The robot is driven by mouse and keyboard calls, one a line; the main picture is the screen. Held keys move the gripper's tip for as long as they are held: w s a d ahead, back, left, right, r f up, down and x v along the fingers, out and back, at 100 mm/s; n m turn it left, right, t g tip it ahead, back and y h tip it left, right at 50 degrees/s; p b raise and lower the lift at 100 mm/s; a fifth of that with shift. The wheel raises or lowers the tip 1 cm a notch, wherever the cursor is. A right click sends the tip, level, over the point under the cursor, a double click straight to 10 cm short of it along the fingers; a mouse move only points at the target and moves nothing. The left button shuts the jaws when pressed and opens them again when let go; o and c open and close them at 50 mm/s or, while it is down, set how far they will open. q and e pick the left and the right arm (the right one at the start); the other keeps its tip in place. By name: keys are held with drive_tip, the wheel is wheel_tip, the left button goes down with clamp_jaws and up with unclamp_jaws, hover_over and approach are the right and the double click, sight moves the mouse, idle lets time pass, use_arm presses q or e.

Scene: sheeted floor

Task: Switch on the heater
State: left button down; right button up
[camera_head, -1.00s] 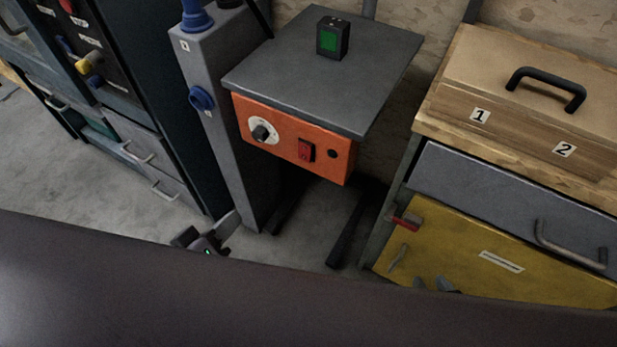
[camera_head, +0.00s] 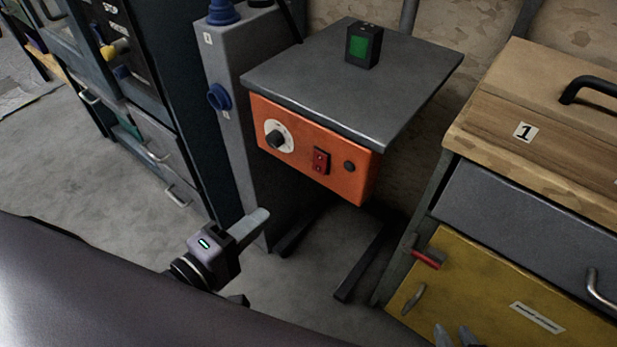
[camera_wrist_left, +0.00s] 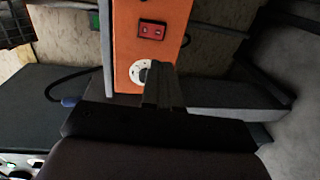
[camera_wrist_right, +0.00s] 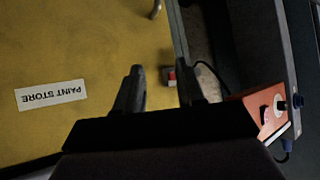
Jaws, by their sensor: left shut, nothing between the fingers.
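The orange control box (camera_head: 310,158) is fixed under a grey tabletop. Its front has a white dial with a black knob (camera_head: 279,139), a red rocker switch (camera_head: 321,161) and a small black round part (camera_head: 349,166). The left wrist view also shows the red switch (camera_wrist_left: 151,30) and the dial (camera_wrist_left: 139,72), partly hidden by my fingers. My left gripper (camera_head: 258,222) is shut and empty, below and in front of the box. My right gripper (camera_wrist_right: 161,80) is open and empty, facing the yellow door; its fingertips show at the bottom of the head view (camera_head: 455,336).
A black block with a green screen (camera_head: 363,45) stands on the grey tabletop (camera_head: 350,82). A grey post with blue fittings (camera_head: 219,97) stands left of the box. A yellow cabinet door (camera_head: 470,285) with a red latch (camera_head: 428,258) is at the right. Floor is clear at left.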

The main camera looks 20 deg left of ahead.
use_arm(q)
drive_tip(key=b, duration=0.2)
approach(318, 170)
drive_tip(key=x, duration=0.5)
drive_tip(key=shift+w, duration=0.1)
drive_tip(key=shift+w+d+f, duration=0.15)
drive_tip(key=shift+w+d, duration=0.1)
drive_tip(key=shift+w, duration=0.5)
use_arm(e)
drive_tip(key=shift+w+a+t, duration=0.3)
drive_tip(key=shift+w+a, duration=0.2)
drive_tip(key=shift+a, duration=0.15)
use_arm(q)
drive_tip(key=shift+b, duration=0.3)
use_arm(e)
drive_tip(key=shift+f, duration=0.15)
use_arm(q)
drive_tip(key=shift+w+d+f, duration=0.15)
drive_tip(key=shift+f, duration=0.05)
drive_tip(key=shift+r+t, duration=0.1)
drive_tip(key=shift+t, duration=0.2)
use_arm(e)
drive_tip(key=shift+s+f+n, duration=0.1)
drive_tip(key=shift+n, duration=0.2)
